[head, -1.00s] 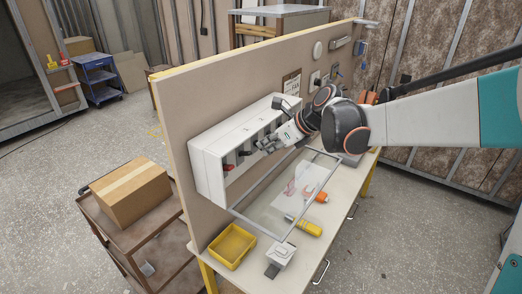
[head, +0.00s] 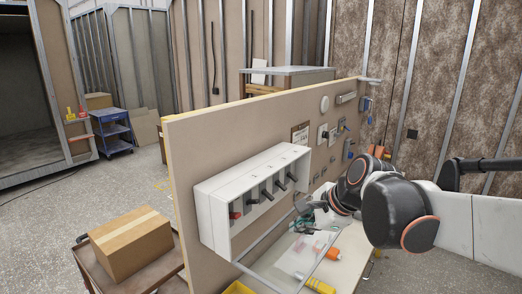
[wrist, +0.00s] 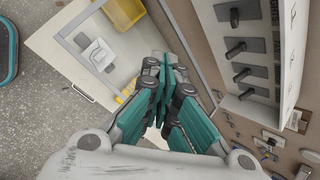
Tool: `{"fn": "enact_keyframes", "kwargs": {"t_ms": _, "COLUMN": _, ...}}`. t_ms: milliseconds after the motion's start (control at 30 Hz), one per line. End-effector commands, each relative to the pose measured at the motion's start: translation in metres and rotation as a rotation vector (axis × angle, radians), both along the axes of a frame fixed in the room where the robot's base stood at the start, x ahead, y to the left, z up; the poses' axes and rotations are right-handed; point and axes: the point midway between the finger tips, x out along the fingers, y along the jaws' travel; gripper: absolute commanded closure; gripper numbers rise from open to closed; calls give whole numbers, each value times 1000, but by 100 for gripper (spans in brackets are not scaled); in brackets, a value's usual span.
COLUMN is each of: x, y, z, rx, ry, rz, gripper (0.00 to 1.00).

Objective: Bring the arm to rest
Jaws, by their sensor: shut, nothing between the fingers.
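My gripper (head: 306,222) hangs at the right of the white open-fronted box, in front of the board and above the bench; part of it is small and partly hidden by my wrist in the head view. In the wrist view my gripper (wrist: 172,72) has its teal fingers together, with nothing between them. The white box (head: 215,215) is fixed to the board and holds several dark levers and a red one at its left end. The box also shows in the wrist view (wrist: 287,55), to the right of the fingers and apart from them.
The upright board (head: 205,140) carries more switches and a clipboard (head: 300,133). On the bench below are a yellow tray (head: 238,288), a yellow-handled tool (head: 320,286) and a sheet. A cardboard box (head: 130,245) sits on a brown cart at left. A blue cart (head: 110,130) stands farther back.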

Motion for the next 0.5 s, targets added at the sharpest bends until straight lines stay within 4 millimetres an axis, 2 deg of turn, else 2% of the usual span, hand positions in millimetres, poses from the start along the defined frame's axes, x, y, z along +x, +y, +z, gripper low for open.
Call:
{"fn": "enact_keyframes", "kwargs": {"t_ms": 33, "x": -19, "y": -7, "z": -20, "rx": -77, "ry": -41, "rz": 70, "gripper": 100}}
{"fn": "enact_keyframes", "kwargs": {"t_ms": 267, "x": -88, "y": -40, "z": -73, "rx": -458, "ry": -209, "rz": 436, "gripper": 100}}
{"fn": "enact_keyframes", "kwargs": {"t_ms": 500, "x": -152, "y": -73, "z": -138, "rx": -845, "ry": -319, "rz": 834, "gripper": 100}}
